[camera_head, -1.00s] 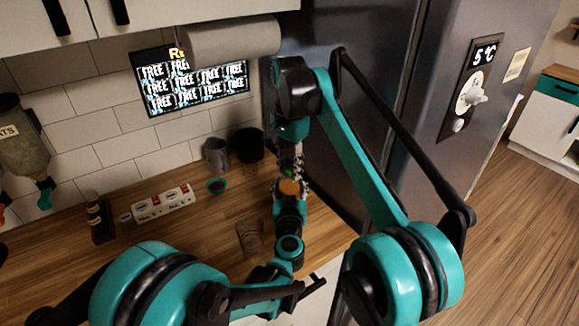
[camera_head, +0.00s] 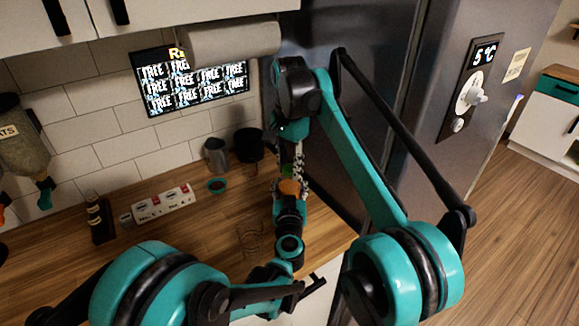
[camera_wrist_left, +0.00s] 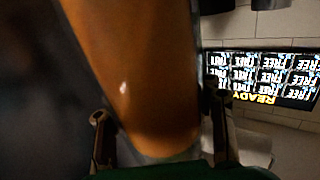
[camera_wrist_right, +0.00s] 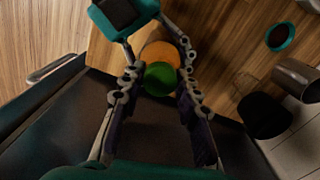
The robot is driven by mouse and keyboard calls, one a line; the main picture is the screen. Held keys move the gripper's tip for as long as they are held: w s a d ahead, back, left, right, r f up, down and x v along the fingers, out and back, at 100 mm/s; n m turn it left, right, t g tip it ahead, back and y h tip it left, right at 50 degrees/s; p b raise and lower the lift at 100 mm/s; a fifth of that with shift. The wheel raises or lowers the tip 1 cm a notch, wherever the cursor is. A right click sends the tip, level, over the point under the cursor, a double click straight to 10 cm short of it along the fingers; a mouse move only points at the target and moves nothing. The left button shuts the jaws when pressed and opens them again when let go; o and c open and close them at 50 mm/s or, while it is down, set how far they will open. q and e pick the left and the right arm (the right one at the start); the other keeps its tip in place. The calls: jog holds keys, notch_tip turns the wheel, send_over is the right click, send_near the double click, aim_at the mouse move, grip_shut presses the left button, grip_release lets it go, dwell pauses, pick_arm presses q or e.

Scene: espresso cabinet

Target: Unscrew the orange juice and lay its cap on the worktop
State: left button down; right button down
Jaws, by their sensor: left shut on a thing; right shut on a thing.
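The orange juice bottle (camera_head: 289,187) is upright, its orange body small in the head view and large in the left wrist view (camera_wrist_left: 145,70). My left gripper (camera_head: 290,200) is shut on the bottle, with a finger on each side of it. The green cap (camera_wrist_right: 160,77) shows between the fingers of my right gripper (camera_wrist_right: 158,84), which is shut on it from above. The bottle's orange (camera_wrist_right: 160,54) shows just beyond the cap. I cannot tell whether cap and bottle still touch. The right gripper partly hides the cap in the head view.
A clear glass (camera_head: 250,238) stands on the wooden worktop (camera_head: 200,240). A teal cup (camera_head: 217,186), a grey pitcher (camera_head: 215,155) and a black container (camera_head: 249,144) stand behind. A socket strip (camera_head: 163,203) lies left. The fridge (camera_head: 350,130) is close on the right.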

jog(key=c, duration=1.1)
grip_release()
jog(key=shift+r, duration=0.1)
notch_tip(320, 180, up, 4)
jog(key=shift+r, duration=0.15)
jog(key=shift+c, duration=0.5)
notch_tip(320, 180, up, 2)
jog(key=m, duration=0.3)
jog(key=shift+w+r+m, duration=0.1)
jog(key=shift+m, duration=0.2)
jog(key=r+m, duration=0.1)
jog(key=m, duration=0.2)
jog(key=shift+r, duration=0.1)
jog(key=shift+f, duration=3.95)
